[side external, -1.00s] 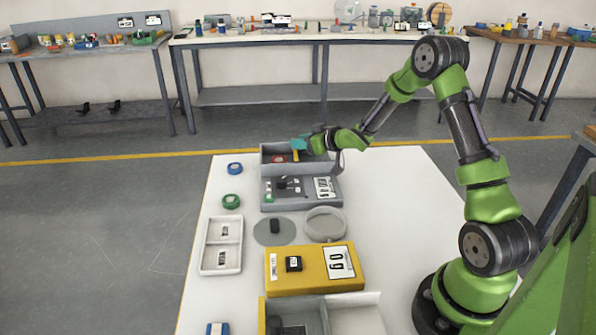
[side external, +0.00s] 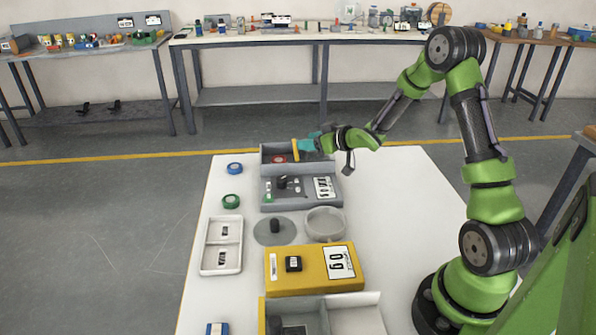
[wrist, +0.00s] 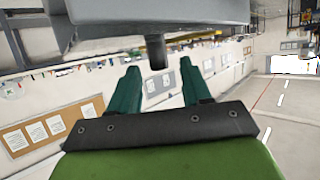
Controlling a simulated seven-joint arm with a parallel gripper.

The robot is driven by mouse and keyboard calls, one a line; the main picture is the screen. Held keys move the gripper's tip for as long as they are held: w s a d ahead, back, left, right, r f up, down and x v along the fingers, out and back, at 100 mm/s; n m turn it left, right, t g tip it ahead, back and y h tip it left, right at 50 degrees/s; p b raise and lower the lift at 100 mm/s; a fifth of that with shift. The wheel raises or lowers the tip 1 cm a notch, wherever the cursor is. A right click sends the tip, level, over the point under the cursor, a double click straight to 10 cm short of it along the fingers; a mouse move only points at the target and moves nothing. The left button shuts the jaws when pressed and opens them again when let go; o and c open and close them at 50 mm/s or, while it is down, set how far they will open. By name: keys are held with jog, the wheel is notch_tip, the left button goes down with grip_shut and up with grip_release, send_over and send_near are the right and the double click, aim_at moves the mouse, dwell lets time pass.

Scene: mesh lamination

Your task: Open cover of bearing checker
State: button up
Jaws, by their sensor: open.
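My gripper (side external: 306,145) is at the far end of the white table, just above a grey open-topped box (side external: 268,153) with a red round part inside. In the wrist view its two teal fingers (wrist: 157,88) are apart. A dark grey cylindrical post (wrist: 156,52) shows between and beyond the fingertips, joined to a grey body (wrist: 160,14); I cannot tell whether they touch it. A small yellow upright piece (side external: 295,150) shows beside the fingertips. A grey instrument with a display (side external: 308,198) sits in front of the box. I cannot tell which unit is the bearing checker.
Nearer on the table are a round disc with a black knob (side external: 275,227), a round dish (side external: 325,224), a white two-part tray (side external: 222,245), a yellow display unit (side external: 312,280) and an open box (side external: 365,318). The table's right side is clear.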

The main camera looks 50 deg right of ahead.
jog(key=v, duration=1.3)
jog(key=shift+s+r, duration=0.15)
jog(key=shift+s, duration=0.05)
jog(key=s+d+f+m+g+h, duration=0.2)
jog(key=s+d+f+g+h, duration=0.1)
jog(key=d, duration=0.1)
jog(key=s+a+r+m+g+h, duration=0.2)
jog(key=s+r+m+g, duration=0.1)
jog(key=s+m+g, duration=0.1)
jog(key=s+a+r+y, duration=0.2)
jog(key=a+r, duration=0.1)
jog(key=a, duration=0.5)
jog(key=s+a+r+n+y, duration=0.1)
jog(key=s+a+r+y, duration=0.1)
jog(key=a, duration=0.7)
jog(key=s+a+r+n+y, duration=0.1)
jog(key=s+a+r+y, duration=0.2)
jog(key=a, duration=0.5)
notch_tip(320, 180, up, 2)
jog(key=shift+s+a+r+t, duration=0.2)
jog(key=shift+s+a+t, duration=0.15)
jog(key=shift+s, duration=0.3)
